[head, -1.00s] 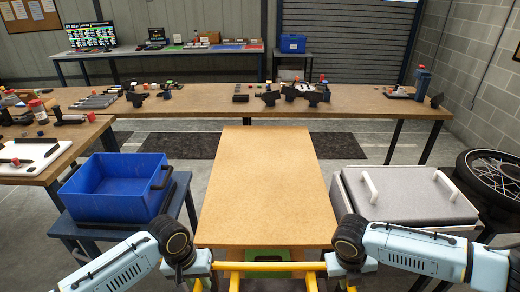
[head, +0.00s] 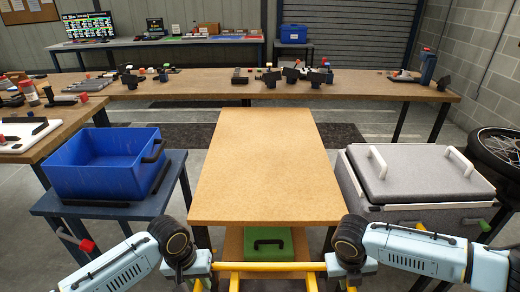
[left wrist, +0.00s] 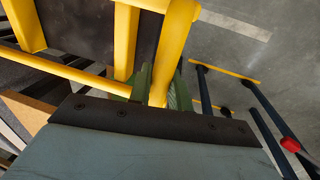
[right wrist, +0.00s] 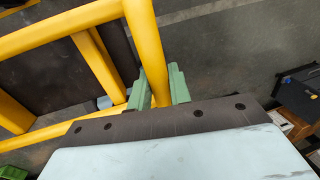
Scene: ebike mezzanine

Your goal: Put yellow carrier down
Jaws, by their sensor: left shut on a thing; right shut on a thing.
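The yellow carrier (head: 268,267) is a frame of yellow bars, low in front of me at the bottom of the head view. It also shows in the left wrist view (left wrist: 125,45) and the right wrist view (right wrist: 88,57). My left gripper (head: 197,272) is shut on its left upright bar; the green fingers (left wrist: 160,88) flank the bar. My right gripper (head: 349,272) is shut on the right bar, with its green fingers (right wrist: 158,88) on either side. The carrier's underside is hidden, so I cannot tell whether it touches anything below.
A wooden-topped table (head: 255,160) stands straight ahead, with a green case (head: 268,242) beneath it. A blue bin (head: 80,175) sits on a stand at left. A grey lidded box (head: 415,172) and a wheel (head: 500,150) are at right. A long bench (head: 190,90) crosses behind.

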